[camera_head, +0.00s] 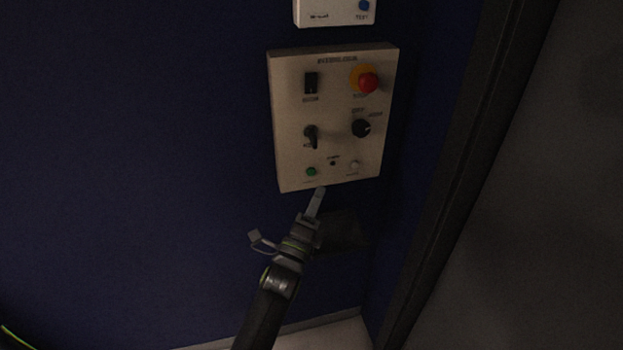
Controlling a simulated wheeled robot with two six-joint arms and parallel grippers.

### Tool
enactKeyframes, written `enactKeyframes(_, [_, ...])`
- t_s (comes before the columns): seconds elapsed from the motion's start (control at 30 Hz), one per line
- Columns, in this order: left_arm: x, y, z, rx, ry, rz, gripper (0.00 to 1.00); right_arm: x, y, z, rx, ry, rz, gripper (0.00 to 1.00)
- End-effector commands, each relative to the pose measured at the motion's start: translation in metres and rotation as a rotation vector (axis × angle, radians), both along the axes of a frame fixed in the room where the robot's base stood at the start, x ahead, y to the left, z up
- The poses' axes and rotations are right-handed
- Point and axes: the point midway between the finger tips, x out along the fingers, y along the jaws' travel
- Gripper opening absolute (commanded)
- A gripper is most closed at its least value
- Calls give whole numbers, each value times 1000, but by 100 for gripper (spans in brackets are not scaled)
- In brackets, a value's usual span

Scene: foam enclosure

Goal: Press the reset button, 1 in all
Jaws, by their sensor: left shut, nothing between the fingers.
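A beige control panel (333,120) is mounted on the dark blue wall. Its bottom row has a green button (311,171) at left, a small dark dot (333,163) in the middle and a pale button (355,165) at right. The small labels are too blurred to read, so I cannot tell which is the reset button. My left gripper (320,190) is shut and empty. In the picture its tip is at the panel's lower edge, just below the green button; I cannot tell whether it touches. My right gripper is not in view.
Above the buttons are a black rocker switch (311,83), a red stop button (368,82) on yellow, a lever switch (311,136) and a black knob (361,128). A white box (335,12) with a blue button hangs above. A dark frame (455,190) stands at right.

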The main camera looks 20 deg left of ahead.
Motion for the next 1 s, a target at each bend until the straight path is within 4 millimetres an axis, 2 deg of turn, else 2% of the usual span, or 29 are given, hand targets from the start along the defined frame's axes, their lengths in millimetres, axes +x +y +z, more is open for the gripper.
enactKeyframes(0.03, [7,5,-5,3,-2,0,0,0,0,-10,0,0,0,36])
enactKeyframes(0.13, [17,11,-5,2,-2,-1,0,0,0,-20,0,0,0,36])
enactKeyframes(0.33, [29,20,-3,1,-1,0,0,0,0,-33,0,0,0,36])
enactKeyframes(1.0, [34,23,0,-1,1,0,0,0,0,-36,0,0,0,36])
